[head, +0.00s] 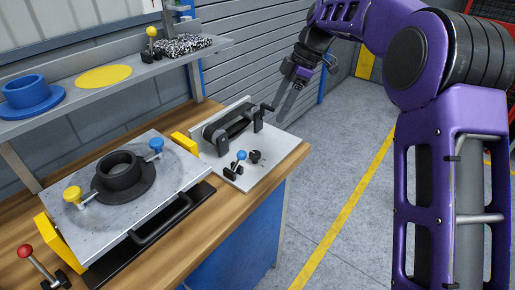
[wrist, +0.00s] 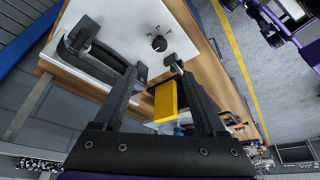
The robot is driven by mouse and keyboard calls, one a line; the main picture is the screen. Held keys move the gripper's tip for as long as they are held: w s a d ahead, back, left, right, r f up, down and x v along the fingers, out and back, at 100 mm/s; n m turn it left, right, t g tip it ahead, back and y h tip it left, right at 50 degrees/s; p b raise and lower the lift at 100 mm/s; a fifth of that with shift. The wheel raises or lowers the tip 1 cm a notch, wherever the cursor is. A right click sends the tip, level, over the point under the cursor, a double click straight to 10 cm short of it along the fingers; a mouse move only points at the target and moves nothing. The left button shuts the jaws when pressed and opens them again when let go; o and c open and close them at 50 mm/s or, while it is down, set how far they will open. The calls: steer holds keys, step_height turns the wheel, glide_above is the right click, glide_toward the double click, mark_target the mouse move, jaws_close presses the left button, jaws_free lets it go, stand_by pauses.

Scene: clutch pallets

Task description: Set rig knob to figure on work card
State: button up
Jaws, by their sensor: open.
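The rig is a pale plate (head: 226,172) on the right end of the bench, with a black handle-like assembly (head: 232,124) on it. A small round black knob (head: 256,156) sits near the plate's right side. In the wrist view the knob (wrist: 159,44) shows with small dark marks around it, too small to read. My gripper (head: 285,104) is beyond the rig's far right end in the head view, its fingers apart. In the wrist view my gripper (wrist: 157,68) is open and empty, and the knob appears beyond the fingertips, apart from them. I cannot identify a work card.
A blue-ball lever (head: 237,162) stands beside the knob. A metal plate (head: 130,218) with a black ring, clamps and yellow blocks lies left. A shelf (head: 135,66) holds a blue flanged part and yellow disc. Floor right of the bench is clear.

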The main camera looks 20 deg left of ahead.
mark_target(256, 153)
steer(key=b+x, duration=0.1)
steer(key=x, duration=1.4)
steer(key=shift+f, duration=0.25)
jaws_close()
